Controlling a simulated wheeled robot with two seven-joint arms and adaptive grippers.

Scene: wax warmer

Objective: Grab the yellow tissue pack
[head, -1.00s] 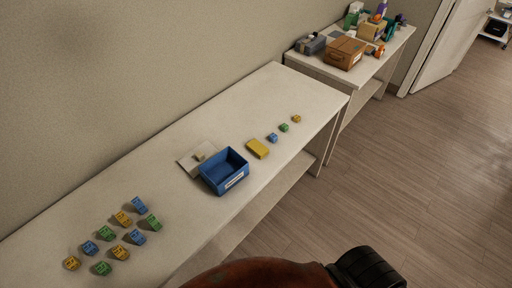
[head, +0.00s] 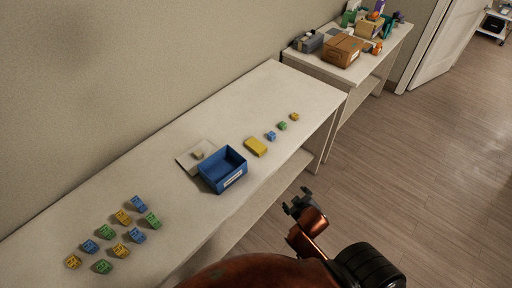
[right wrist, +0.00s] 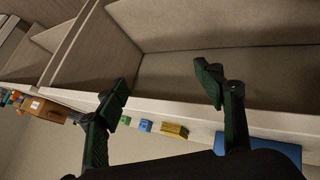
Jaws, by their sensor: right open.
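The yellow tissue pack (head: 256,147) lies flat on the white table, just right of the blue bin (head: 222,171). It also shows in the right wrist view (right wrist: 174,131), near the table's front edge, seen between the two fingers. My right gripper (head: 297,203) is in front of the table's edge, over the floor side, apart from the pack. Its fingers (right wrist: 166,88) are spread wide with nothing between them. My left gripper is not in either view.
Small blue, green and yellow blocks (head: 282,126) lie right of the pack. Several more blocks (head: 122,217) stand at the table's left. A beige pad (head: 192,157) lies behind the bin. A second table with a cardboard box (head: 343,50) stands beyond.

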